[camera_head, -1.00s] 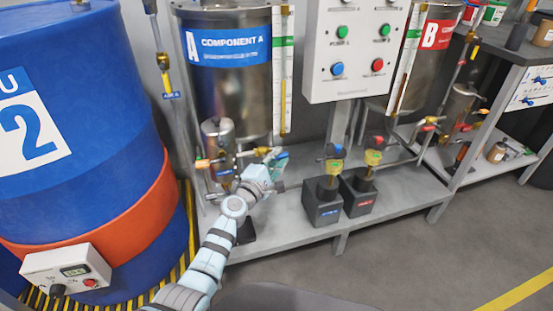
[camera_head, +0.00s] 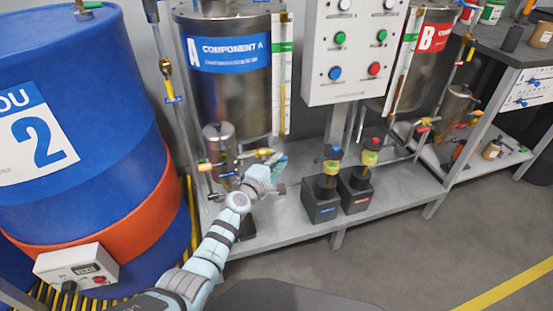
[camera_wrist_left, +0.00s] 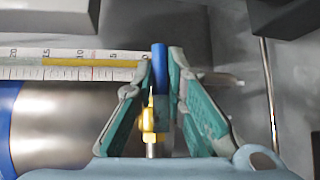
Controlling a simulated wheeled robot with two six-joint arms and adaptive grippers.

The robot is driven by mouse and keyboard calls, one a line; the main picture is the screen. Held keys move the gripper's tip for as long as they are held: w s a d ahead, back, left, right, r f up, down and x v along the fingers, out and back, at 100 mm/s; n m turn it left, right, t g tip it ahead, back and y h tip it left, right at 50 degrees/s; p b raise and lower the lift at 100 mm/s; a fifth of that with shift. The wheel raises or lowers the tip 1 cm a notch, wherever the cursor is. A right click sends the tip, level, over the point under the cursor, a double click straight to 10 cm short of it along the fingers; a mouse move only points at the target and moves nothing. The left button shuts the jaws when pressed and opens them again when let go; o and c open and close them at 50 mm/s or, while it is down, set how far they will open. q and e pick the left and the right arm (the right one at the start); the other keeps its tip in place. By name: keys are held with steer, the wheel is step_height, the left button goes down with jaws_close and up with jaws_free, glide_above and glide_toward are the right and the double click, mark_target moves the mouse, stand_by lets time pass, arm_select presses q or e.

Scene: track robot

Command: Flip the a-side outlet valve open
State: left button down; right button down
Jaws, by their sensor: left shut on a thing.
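The A-side tank (camera_head: 235,95) carries a blue "COMPONENT A" label. A brass valve (camera_head: 263,153) sits low at its front, beside my left gripper (camera_head: 279,163). In the left wrist view the brass valve body (camera_wrist_left: 151,125) lies between the teal fingers, and its blue handle (camera_wrist_left: 159,62) is between the fingertips. My left gripper (camera_wrist_left: 160,68) is shut on the blue handle. In the head view my gripper hides most of that handle. My right gripper is not in view.
A blue drum (camera_head: 80,120) with a red band stands at the left. Two dark pump blocks (camera_head: 321,208) (camera_head: 356,198) stand on the grey shelf (camera_head: 280,227), right of my gripper. A white button panel (camera_head: 355,60) hangs above. A level scale (camera_wrist_left: 70,65) crosses the wrist view.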

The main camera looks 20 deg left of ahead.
arm_select(q)
steer(key=c, duration=1.6)
jaws_free()
steer(key=shift+c, duration=0.2)
steer(key=v, duration=1.2)
